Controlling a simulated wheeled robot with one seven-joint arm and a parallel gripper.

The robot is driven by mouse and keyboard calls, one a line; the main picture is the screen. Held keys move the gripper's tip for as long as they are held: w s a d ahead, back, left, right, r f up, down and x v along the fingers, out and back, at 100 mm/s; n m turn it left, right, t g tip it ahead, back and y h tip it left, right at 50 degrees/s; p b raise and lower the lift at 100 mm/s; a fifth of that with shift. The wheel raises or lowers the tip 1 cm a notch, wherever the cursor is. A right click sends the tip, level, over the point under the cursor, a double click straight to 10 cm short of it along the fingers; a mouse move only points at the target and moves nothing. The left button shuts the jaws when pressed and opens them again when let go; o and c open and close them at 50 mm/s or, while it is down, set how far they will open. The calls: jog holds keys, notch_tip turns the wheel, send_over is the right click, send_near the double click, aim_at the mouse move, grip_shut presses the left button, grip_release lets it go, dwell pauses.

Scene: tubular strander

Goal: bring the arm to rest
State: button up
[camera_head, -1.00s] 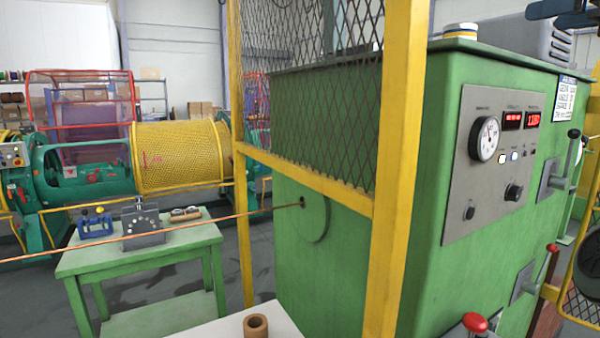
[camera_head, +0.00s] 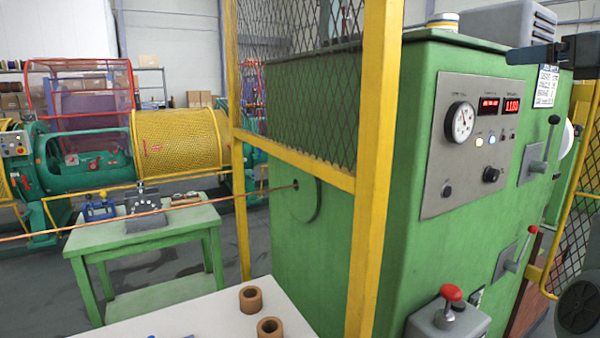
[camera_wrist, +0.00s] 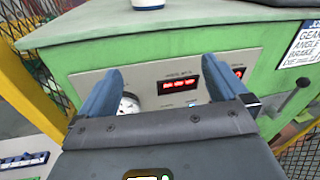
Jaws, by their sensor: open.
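My gripper (camera_wrist: 158,88) is open and empty in the wrist view, its two blue fingers apart in front of the grey control panel of the green cabinet. In the head view part of my gripper (camera_head: 530,56) shows at the upper right edge, above and in front of the cabinet's right part. The green cabinet (camera_head: 330,235) carries the control panel (camera_head: 455,185) with a round dial and red displays. The panel's displays (camera_wrist: 182,87) show between the fingers in the wrist view. The gap between gripper and cabinet is hard to judge.
A yellow mesh guard post (camera_head: 372,160) stands left of the panel. A red-knobbed lever (camera_head: 451,293) and black-knobbed levers stick out from the cabinet. A white table (camera_head: 215,318) with brown rings (camera_head: 251,299) is in front. A copper wire (camera_head: 130,213) runs into the cabinet. A green bench (camera_head: 150,238) stands behind.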

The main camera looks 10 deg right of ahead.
jog(key=a+f+n+g+h, duration=0.1)
jog(key=a+f+n+h, duration=0.1)
jog(key=f, duration=1.1)
jog(key=a+f+n+h, duration=0.1)
jog(key=a+f+n, duration=0.15)
jog(key=f, duration=1.15)
jog(key=s+a+f+n+g+h, duration=0.1)
jog(key=s+a+f+n, duration=0.3)
jog(key=f, duration=0.5)
jog(key=s+a+f+n+g+h, duration=0.1)
jog(key=s+a+f+n, duration=0.2)
jog(key=s+a+f, duration=0.35)
jog(key=s+a+f+n, duration=0.4)
jog(key=s+f+n, duration=0.1)
jog(key=s, duration=0.5)
jog(key=s+a+f+n, duration=0.5)
jog(key=s+f, duration=0.1)
jog(key=s, duration=0.4)
jog(key=s+a+r+n+y, duration=0.1)
jog(key=s+a+r+n, duration=0.1)
jog(key=s, duration=0.4)
jog(key=s+a+r+n, duration=0.2)
jog(key=s+n, duration=0.3)
jog(key=s, duration=0.1)
jog(key=s+a+r+n+y, duration=0.1)
jog(key=s+a+r+n, duration=0.1)
jog(key=s, duration=0.4)
jog(key=shift+s+a+r+n+y, duration=0.25)
jog(key=shift+a+r+n, duration=0.2)
jog(key=shift+n, duration=0.5)
